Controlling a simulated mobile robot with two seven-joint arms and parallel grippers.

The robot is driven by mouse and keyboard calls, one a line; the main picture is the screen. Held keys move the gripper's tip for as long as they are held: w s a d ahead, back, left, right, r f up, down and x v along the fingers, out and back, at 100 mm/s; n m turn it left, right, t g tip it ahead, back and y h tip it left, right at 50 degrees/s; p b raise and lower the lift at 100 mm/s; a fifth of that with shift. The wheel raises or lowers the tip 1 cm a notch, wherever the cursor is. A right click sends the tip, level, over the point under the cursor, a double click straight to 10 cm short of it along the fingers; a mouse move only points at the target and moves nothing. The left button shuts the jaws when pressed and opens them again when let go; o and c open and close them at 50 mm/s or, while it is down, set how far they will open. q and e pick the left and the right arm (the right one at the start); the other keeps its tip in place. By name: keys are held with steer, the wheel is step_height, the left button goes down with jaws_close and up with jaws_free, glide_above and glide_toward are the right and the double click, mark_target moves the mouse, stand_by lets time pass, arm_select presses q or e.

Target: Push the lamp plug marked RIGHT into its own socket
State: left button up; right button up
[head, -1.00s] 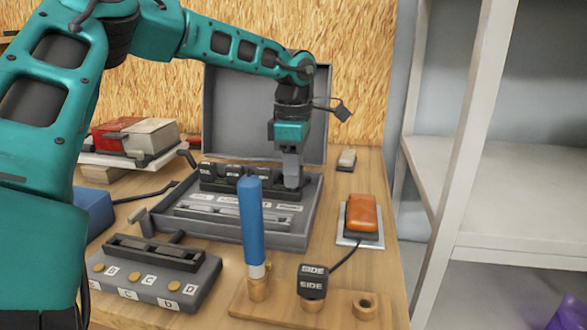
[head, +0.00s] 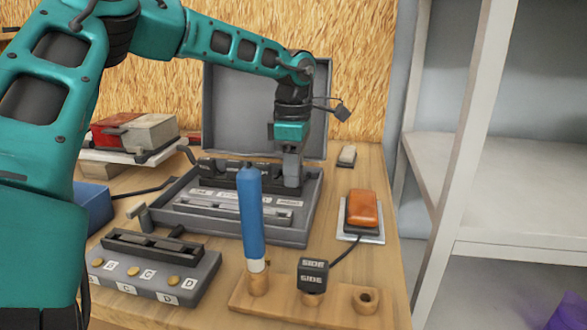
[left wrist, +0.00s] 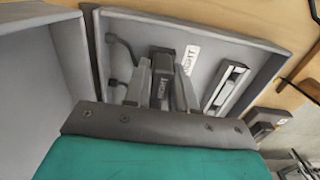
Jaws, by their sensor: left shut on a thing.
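My left gripper (head: 292,183) is over the right end of the open grey case (head: 278,238). In the left wrist view it is shut on a black plug (left wrist: 161,70), whose white lettering appears to read RIGHT. A white label reading RIGHT (left wrist: 191,60) lies just beside the plug. In the head view the row of dark blocks (head: 235,172) extends left of the gripper, with white labels in front. My right gripper is not seen.
A wooden holder (head: 335,302) in front bears a blue upright stick (head: 250,218) and a black SIDE plug (head: 312,275). A grey block lettered B, C, D (head: 160,284) stands left. An orange-topped lamp (head: 362,208) sits right of the case. The raised lid (head: 240,110) stands behind.

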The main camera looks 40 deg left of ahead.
arm_select(q)
steer(key=o, duration=0.8)
steer(key=shift+o, duration=0.4)
steer(key=o, duration=0.3)
steer(key=shift+r, duration=0.15)
steer(key=shift+r+p, duration=2.65)
steer(key=shift+r, duration=0.8)
steer(key=shift+f, duration=0.1)
